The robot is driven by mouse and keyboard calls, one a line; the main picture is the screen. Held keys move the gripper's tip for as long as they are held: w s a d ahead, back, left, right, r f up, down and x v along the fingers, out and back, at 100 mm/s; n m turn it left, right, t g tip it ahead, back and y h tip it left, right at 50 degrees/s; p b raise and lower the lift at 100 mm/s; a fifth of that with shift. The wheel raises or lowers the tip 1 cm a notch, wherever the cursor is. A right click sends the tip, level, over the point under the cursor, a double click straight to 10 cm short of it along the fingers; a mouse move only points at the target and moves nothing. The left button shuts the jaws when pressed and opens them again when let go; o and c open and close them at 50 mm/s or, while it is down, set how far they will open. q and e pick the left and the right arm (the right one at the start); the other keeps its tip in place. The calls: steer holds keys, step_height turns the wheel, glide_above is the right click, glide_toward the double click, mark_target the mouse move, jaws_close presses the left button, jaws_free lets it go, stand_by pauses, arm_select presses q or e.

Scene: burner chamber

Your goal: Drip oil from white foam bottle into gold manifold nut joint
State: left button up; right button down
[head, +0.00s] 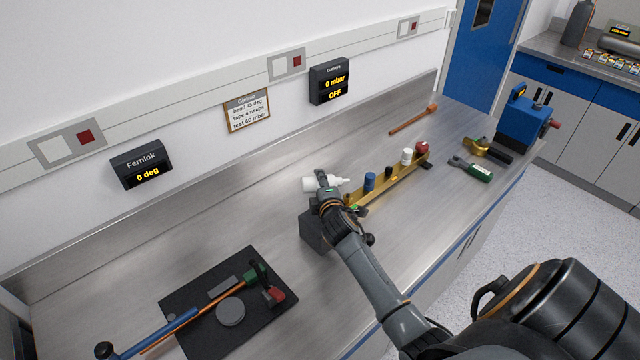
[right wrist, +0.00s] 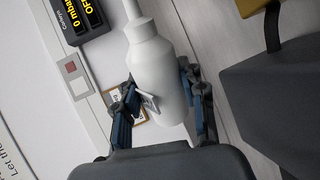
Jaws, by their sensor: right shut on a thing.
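The white foam bottle (head: 309,184) is held on its side above the bench, its thin nozzle pointing right toward the gold manifold (head: 398,178). My right gripper (head: 327,188) is shut around the bottle's body. In the right wrist view the bottle (right wrist: 160,75) sits between both fingers of the right gripper (right wrist: 165,110). The manifold is a long gold bar with blue, black, white and red fittings on top. Its near end is partly hidden by my right wrist, and I cannot make out the nut joint clearly. My left gripper is not in view.
A dark block (head: 314,232) stands under my right wrist. A black mat (head: 190,289) with tools lies front left. An orange-handled tool (head: 413,120), a green-handled wrench (head: 472,168) and a blue device (head: 522,124) lie toward the right.

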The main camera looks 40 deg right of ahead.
steer(key=shift+d+r+m+y+p, duration=0.1)
steer(key=shift+r+m+y+p, duration=0.3)
steer(key=shift+r+m+p, duration=0.55)
steer(key=shift+s, duration=0.1)
steer(key=shift+d+r+m, duration=0.15)
steer(key=shift+r+m, duration=0.15)
steer(key=shift+m, duration=0.05)
stand_by(1.5)
steer(key=shift+a+f+n+b, duration=0.2)
steer(key=shift+f+n+b, duration=0.35)
steer(key=shift+f+n, duration=0.25)
